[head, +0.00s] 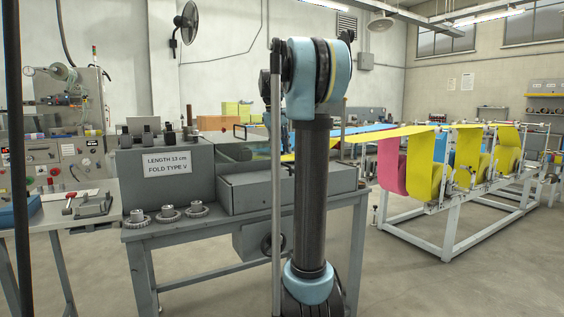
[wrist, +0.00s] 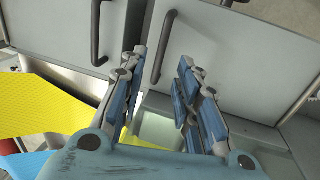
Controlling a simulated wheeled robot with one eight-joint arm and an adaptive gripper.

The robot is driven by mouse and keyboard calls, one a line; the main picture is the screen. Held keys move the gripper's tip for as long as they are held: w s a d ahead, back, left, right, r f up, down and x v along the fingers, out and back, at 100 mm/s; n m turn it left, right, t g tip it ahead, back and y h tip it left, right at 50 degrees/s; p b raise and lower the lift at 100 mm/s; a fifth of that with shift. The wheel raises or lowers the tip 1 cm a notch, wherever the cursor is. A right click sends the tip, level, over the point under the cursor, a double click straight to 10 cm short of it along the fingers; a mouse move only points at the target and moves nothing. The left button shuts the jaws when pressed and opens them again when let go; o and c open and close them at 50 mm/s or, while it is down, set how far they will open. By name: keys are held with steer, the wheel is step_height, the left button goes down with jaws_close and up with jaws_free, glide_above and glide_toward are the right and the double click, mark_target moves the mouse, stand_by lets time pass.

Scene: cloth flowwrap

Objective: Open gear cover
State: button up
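In the wrist view, a light grey panel (wrist: 230,62) with a dark curved bar handle (wrist: 164,48) lies ahead of my gripper (wrist: 163,60); it looks like the gear cover and appears closed. The gripper's two blue-padded fingers are apart, with the handle showing in the gap between them. I see no contact, and how far beyond the fingertips the handle lies is unclear. A second grey panel (wrist: 65,25) with its own dark handle (wrist: 97,35) is to the left. In the head view my upright arm blocks part of the grey machine (head: 258,192), and my gripper is hidden.
Metal gears (head: 168,212) stand on the bench's (head: 195,231) front left. A label (head: 167,163) reads LENGTH 13 cm, FOLD TYPE V. Yellow cloth (wrist: 45,103) is at the wrist view's left. A white roll frame (head: 452,225) stands right; the floor (head: 420,285) before it is clear.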

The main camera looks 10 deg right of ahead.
mark_target(283, 164)
steer(key=shift+w+d+f, duration=0.1)
steer(key=shift+d+f, duration=0.15)
steer(key=shift+f, duration=0.95)
steer(key=shift+d+f, duration=0.2)
steer(key=shift+f, duration=1)
steer(key=shift+c, duration=0.6)
jaws_close()
